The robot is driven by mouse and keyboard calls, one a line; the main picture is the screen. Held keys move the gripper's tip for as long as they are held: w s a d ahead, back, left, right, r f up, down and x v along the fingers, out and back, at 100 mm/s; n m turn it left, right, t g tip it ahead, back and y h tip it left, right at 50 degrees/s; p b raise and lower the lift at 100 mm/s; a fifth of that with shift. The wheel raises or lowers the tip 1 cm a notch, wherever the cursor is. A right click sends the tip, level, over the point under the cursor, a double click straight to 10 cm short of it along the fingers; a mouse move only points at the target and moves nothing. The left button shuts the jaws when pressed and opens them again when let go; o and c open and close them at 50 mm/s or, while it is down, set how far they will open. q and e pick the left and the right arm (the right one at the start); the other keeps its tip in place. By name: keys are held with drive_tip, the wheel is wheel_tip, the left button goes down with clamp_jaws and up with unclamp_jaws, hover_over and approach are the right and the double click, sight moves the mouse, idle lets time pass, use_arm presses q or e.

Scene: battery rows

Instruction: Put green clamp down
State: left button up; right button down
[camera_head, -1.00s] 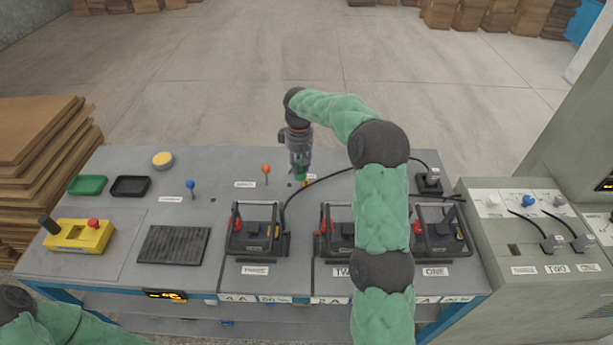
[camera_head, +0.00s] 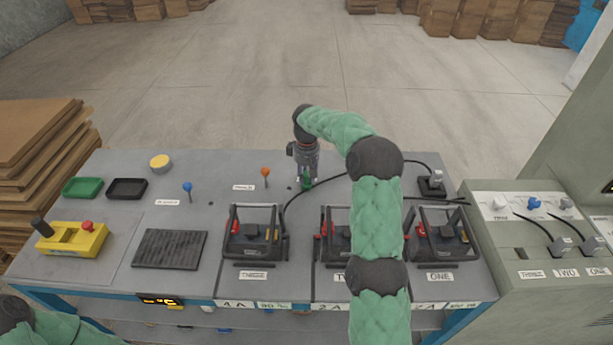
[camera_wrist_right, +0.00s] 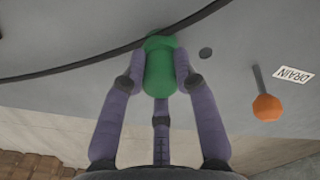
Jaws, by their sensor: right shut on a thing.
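The green clamp (camera_wrist_right: 159,70) is held between the fingers of my right gripper (camera_wrist_right: 160,75) in the right wrist view. Its far end is at the black cable that crosses the grey bench top; I cannot tell whether it grips the cable. In the head view the green clamp (camera_head: 306,182) shows small under my right gripper (camera_head: 305,178), low over the back of the bench. My left arm shows at the lower left corner of the head view, but its gripper is out of frame.
An orange-knobbed lever (camera_head: 265,172) stands left of the right gripper, beside a DRAIN label (camera_wrist_right: 293,74). Black battery units (camera_head: 253,235) line the bench front. A black connector block (camera_head: 432,186) sits to the right. A small hole (camera_wrist_right: 205,53) is near the clamp.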

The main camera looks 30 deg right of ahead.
sight(306, 173)
drive_tip(key=c, duration=1)
unclamp_jaws()
drive_tip(key=shift+f, duration=0.1)
drive_tip(key=shift+o, duration=0.2)
wheel_tip(306, 173, up, 12)
drive_tip(key=p, duration=0.4)
drive_tip(key=shift+p, duration=0.35)
